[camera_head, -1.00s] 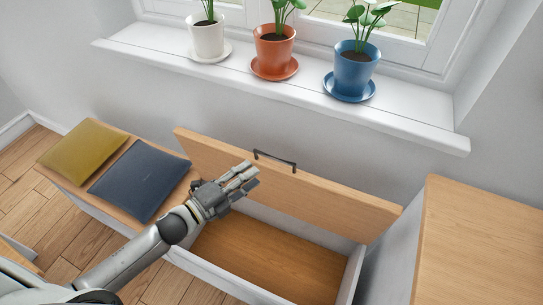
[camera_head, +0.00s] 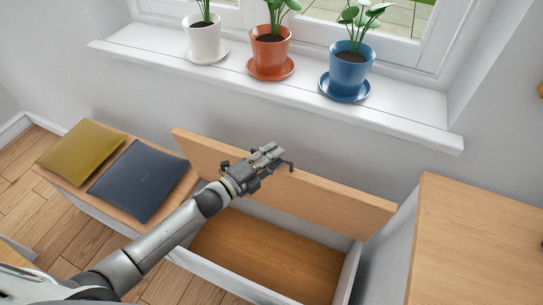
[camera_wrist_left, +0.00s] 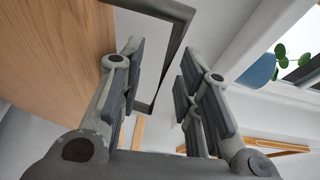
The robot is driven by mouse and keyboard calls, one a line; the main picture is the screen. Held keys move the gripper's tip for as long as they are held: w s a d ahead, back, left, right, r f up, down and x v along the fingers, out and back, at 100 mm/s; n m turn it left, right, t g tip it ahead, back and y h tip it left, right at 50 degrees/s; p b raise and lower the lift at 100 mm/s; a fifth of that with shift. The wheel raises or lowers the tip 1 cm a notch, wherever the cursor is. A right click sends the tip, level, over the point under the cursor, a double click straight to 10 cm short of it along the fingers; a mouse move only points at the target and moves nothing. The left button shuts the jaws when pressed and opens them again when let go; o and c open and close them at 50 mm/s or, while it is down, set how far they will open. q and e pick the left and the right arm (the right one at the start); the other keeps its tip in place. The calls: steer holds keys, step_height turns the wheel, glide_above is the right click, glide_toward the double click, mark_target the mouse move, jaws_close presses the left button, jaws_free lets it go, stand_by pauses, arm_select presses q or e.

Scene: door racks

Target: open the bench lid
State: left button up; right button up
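The wooden bench lid (camera_head: 335,203) stands raised, near upright against the wall, and the bench box (camera_head: 265,252) below is open and empty. A dark bar handle (camera_head: 290,166) is on the lid's upper part, mostly hidden behind my left gripper (camera_head: 270,153). In the left wrist view the handle (camera_wrist_left: 172,52) shows between the spread fingers of my left gripper (camera_wrist_left: 163,85). The fingers are apart, and I cannot tell whether either touches the handle. The lid's wood face (camera_wrist_left: 55,50) is on the left there. My right gripper is not in view.
A yellow cushion (camera_head: 80,149) and a dark blue cushion (camera_head: 139,181) lie on the bench's left part. White, orange and blue pots (camera_head: 347,73) stand on the window sill (camera_head: 290,95) above. A wooden top (camera_head: 480,240) is at the right.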

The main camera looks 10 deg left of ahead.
arm_select(q)
jaws_close()
steer(key=shift+s+f, duration=0.2)
steer(key=s+a+f+t+h+b, duration=0.1)
steer(key=s+b, duration=0.4)
steer(key=s, duration=0.1)
steer(key=shift+s+a+f+m+t, duration=0.15)
steer(key=shift+f+m+t, duration=0.15)
